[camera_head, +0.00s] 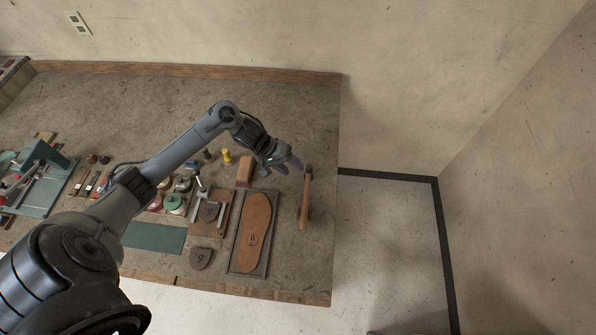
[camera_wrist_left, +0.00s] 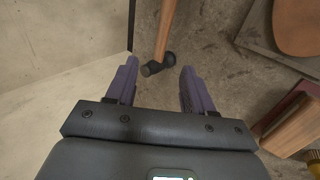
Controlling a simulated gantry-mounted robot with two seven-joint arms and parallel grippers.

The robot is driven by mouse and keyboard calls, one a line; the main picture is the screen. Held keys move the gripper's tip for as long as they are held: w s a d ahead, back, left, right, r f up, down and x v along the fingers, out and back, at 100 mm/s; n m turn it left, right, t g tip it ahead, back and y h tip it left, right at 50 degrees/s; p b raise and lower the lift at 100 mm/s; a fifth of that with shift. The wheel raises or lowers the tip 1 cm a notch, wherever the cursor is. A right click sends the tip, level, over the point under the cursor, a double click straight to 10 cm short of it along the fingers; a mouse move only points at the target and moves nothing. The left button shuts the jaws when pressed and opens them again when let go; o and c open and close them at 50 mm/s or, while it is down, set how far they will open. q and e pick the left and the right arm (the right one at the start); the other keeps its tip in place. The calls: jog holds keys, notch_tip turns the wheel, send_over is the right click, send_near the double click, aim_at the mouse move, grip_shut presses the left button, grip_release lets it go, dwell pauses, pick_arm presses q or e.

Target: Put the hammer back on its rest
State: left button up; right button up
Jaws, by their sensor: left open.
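The hammer (camera_head: 306,200) has a wooden handle and a dark head. It lies near the right end of the workbench, head toward the back wall and handle toward the front edge. My left gripper (camera_head: 296,165) is open beside the hammer's head. In the left wrist view the dark hammer head (camera_wrist_left: 158,66) shows between and just beyond the fingertips of my left gripper (camera_wrist_left: 158,72); the handle runs away to the top. I see no grip on it. I cannot make out a hammer rest clearly. My right gripper is not in view.
Left of the hammer, a brown sole (camera_head: 255,222) lies on a dark board, with a wooden block (camera_head: 244,171) behind it. A yellow item (camera_head: 227,156) and several tools stand further left. The workbench (camera_head: 322,255) ends just right of the hammer; its back is bare.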

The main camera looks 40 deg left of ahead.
pick_arm(q)
jog(key=m+t+y, duration=0.2)
jog(key=m, duration=0.3)
send_over(307, 215)
jog(key=w+a, duration=0.3)
jog(key=a, duration=0.2)
jog(key=shift+w+d+f, duration=0.1)
jog(key=shift+d+f, duration=0.05)
jog(key=shift+f, duration=0.4)
jog(key=shift+w+d+f, duration=0.1)
jog(key=shift+f, duration=0.45)
jog(key=s+d, duration=0.1)
jog(key=s+d+m+y, duration=0.1)
jog(key=d, duration=0.1)
jog(key=s+d+r+m, duration=0.1)
jog(key=shift+s+d+t+y, duration=0.2)
jog(key=shift+s+t+y, duration=0.1)
jog(key=shift+t, duration=0.1)
jog(key=s+d+r+m+g, duration=0.1)
jog(key=s+r, duration=0.1)
jog(key=s, duration=0.5)
jog(key=s+d+r+m+g+y, duration=0.1)
jog(key=s+r+g, duration=0.1)
jog(key=s, duration=0.6)
jog(key=shift+s+d+r+m+g+y, duration=0.3)
jog(key=shift+r+m, duration=0.1)
jog(key=shift+r, duration=0.35)
jog(key=shift+w, duration=0.1)
